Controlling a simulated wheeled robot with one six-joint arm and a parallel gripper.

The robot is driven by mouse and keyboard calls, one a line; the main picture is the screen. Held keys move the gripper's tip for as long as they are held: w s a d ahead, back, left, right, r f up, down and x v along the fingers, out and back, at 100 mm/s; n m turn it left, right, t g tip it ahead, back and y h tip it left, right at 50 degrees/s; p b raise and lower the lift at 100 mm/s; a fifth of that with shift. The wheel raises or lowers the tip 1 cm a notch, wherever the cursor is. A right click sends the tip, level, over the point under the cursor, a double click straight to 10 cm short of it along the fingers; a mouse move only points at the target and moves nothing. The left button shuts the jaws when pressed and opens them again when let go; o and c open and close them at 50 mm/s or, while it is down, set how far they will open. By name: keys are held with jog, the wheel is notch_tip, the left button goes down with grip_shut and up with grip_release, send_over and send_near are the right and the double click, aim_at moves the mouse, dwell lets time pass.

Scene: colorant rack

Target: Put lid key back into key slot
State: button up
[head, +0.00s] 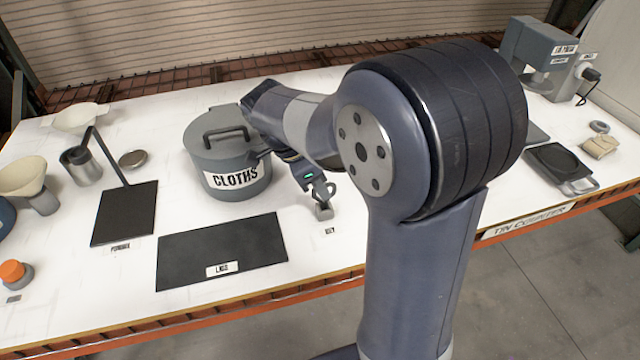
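I cannot make out the lid key apart from the fingers and the block. I cannot tell whether the fingers touch the block or hold anything.
A black mat labelled LIDS (215,245) lies in front left. Another dark mat (124,212), a metal cup (82,168) and funnels are further left. A scale (560,160) is at right, beyond my arm.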

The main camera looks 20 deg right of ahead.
jog(key=o, duration=0.5)
jog(key=s+v, duration=0.1)
jog(key=v, duration=0.9)
jog(key=shift+w+r, duration=0.35)
jog(key=shift+w, duration=0.15)
jog(key=shift+a, duration=0.15)
jog(key=x, duration=1)
jog(key=shift+f, duration=0.25)
jog(key=shift+r+p, duration=0.45)
jog(key=shift+p, duration=0.05)
jog(key=shift+f, duration=0.15)
